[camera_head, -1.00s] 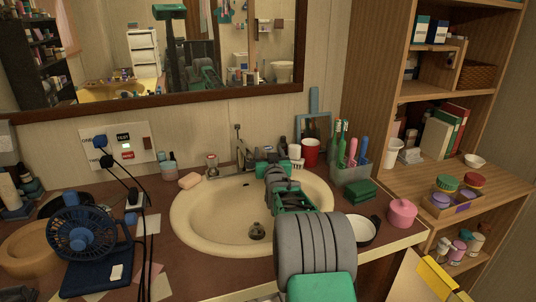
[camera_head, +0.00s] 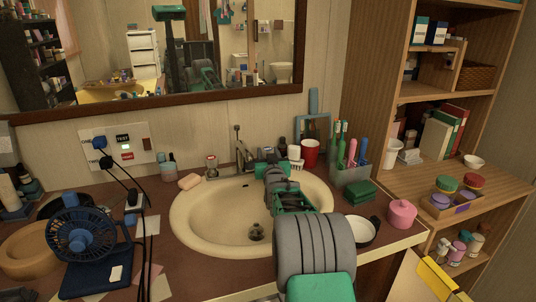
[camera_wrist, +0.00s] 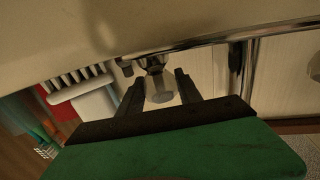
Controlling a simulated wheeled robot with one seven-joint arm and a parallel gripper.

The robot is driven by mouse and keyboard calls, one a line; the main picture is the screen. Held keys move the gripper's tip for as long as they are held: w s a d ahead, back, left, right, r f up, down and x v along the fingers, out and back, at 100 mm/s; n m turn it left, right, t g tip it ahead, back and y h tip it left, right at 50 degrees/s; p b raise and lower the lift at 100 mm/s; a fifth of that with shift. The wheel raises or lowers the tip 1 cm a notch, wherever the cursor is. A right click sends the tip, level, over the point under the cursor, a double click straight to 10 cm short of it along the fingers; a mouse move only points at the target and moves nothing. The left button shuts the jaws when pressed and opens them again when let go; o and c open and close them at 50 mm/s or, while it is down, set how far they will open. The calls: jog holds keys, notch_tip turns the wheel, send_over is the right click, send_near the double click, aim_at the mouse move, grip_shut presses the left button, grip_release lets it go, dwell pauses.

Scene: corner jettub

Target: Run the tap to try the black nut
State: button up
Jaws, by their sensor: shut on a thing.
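The chrome tap (camera_head: 243,152) stands at the back of the cream basin (camera_head: 187,225). A tap handle with a red top (camera_head: 212,160) is at its left. My gripper (camera_head: 262,166) reaches across the basin to the tap's right side. In the wrist view its dark fingers (camera_wrist: 161,92) are shut on a grey faceted tap knob (camera_wrist: 158,86). A black collar (camera_wrist: 235,57) shows on the chrome pipework there; I cannot tell whether it is the black nut. No water stream is visible. My arm hides part of the basin's right side.
A blue fan (camera_head: 80,240) and hanging cords are on the left of the counter. Soap (camera_head: 189,181) lies left of the tap. A red cup (camera_head: 310,152), toothbrush holder (camera_head: 350,172) and pink pot (camera_head: 402,213) stand at the right. A mirror hangs above.

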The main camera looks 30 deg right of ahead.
jog(key=shift+d+f+n+y+b, duration=0.15)
jog(key=shift+n+y+b, duration=0.2)
jog(key=shift+b, duration=0.2)
jog(key=y+b, duration=0.1)
jog(key=n+t+y+b, duration=0.1)
jog(key=shift+s+f+n+y+b, duration=0.1)
jog(key=shift+f+n+y+b, duration=0.15)
jog(key=shift+b, duration=0.15)
jog(key=shift+n+t+y+b, duration=0.3)
jog(key=shift+n+y+b, duration=0.4)
jog(key=shift+y+b, duration=0.3)
jog(key=shift+r+n+y+b, duration=0.15)
jog(key=shift+n+y+b, duration=0.3)
jog(key=shift+y, duration=0.35)
jog(key=shift+r+n+y+b, duration=0.15)
jog(key=shift+n+y+b, duration=0.15)
jog(key=shift+n+y, duration=0.4)
jog(key=shift+r+y, duration=0.1)
jog(key=shift+y, duration=0.2)
jog(key=o, duration=1.4)
jog(key=shift+c, duration=0.2)
jog(key=shift+a+r, duration=0.1)
jog(key=shift+a, duration=0.1)
